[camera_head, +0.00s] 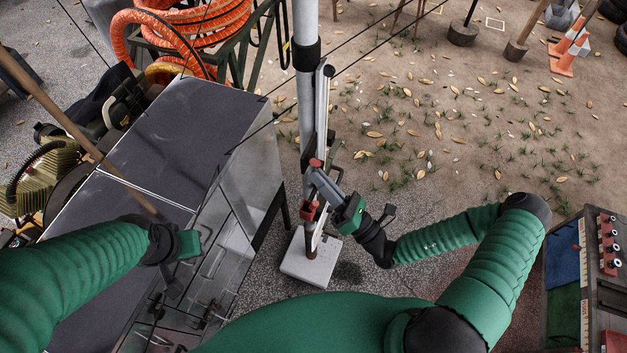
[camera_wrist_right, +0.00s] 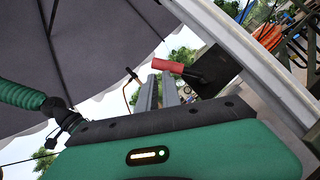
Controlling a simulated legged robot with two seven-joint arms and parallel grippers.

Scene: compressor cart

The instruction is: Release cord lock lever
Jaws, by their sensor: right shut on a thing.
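The cord lock lever has a red grip (camera_head: 316,162) and sits on the upright pole assembly in the head view. Its red grip (camera_wrist_right: 172,67) also shows in the right wrist view, running from the fingertips to a dark block (camera_wrist_right: 214,70). My right gripper (camera_head: 318,174) reaches in from the right and is shut on the lever's red grip. Its grey fingers (camera_wrist_right: 158,88) partly hide behind the gripper's green body in the wrist view. My left gripper (camera_head: 190,244) is over the cart's near side, away from the lever; its fingers are not clear.
A pale pole (camera_head: 306,90) rises from a white base block (camera_head: 310,262). A red bracket (camera_head: 309,211) sits below the lever. The grey-topped cart (camera_head: 185,130) stands left. Orange hose (camera_head: 205,28) is behind. A tool cabinet (camera_head: 608,265) stands right.

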